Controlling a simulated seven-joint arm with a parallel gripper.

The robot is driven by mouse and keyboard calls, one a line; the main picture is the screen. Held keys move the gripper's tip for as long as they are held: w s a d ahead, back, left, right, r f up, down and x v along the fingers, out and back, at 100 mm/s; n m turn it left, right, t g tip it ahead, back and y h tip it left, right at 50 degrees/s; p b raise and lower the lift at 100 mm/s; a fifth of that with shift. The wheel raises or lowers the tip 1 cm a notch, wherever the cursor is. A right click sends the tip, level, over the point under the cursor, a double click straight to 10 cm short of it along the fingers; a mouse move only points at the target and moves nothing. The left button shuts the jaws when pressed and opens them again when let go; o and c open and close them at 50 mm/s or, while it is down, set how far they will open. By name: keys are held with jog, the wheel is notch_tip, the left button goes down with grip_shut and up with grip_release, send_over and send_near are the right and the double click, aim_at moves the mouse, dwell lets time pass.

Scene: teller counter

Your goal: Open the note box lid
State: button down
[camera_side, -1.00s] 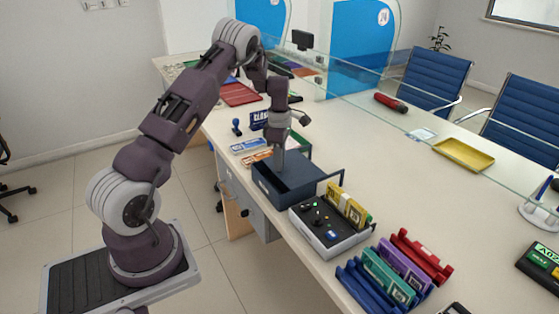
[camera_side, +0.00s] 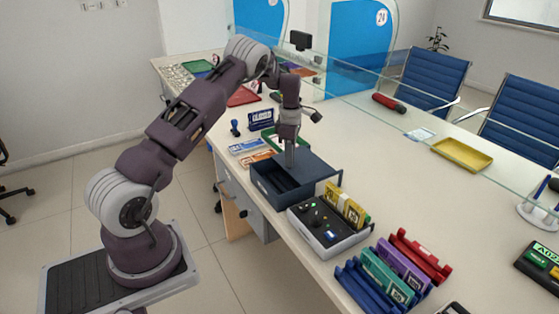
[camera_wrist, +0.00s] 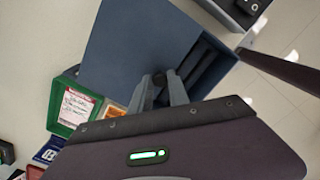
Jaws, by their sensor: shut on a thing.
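The dark blue note box (camera_side: 268,193) stands near the counter's front edge in the side view. Its flat lid (camera_side: 315,165) is shifted toward the back right, so part of the interior with its dark slots shows. In the wrist view the lid (camera_wrist: 125,45) covers the left part, and the slotted interior (camera_wrist: 207,65) is open at the right. My gripper (camera_side: 290,164) points down at the lid. In the wrist view my gripper (camera_wrist: 160,82) is shut on a small dark knob (camera_wrist: 160,78) on the lid, mostly hidden between the fingertips.
A grey tray with small items (camera_side: 325,233) and a yellow note bundle (camera_side: 345,205) stands right beside the box. A green-framed tray (camera_wrist: 72,108) lies close by on the other side. Colored racks (camera_side: 390,275) stand farther right. The counter behind the box is fairly clear.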

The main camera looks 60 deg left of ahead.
aim_at(299, 165)
jog(key=shift+w, duration=1.75)
jog(key=c, duration=1.3)
grip_release()
jog(key=shift+o, duration=0.2)
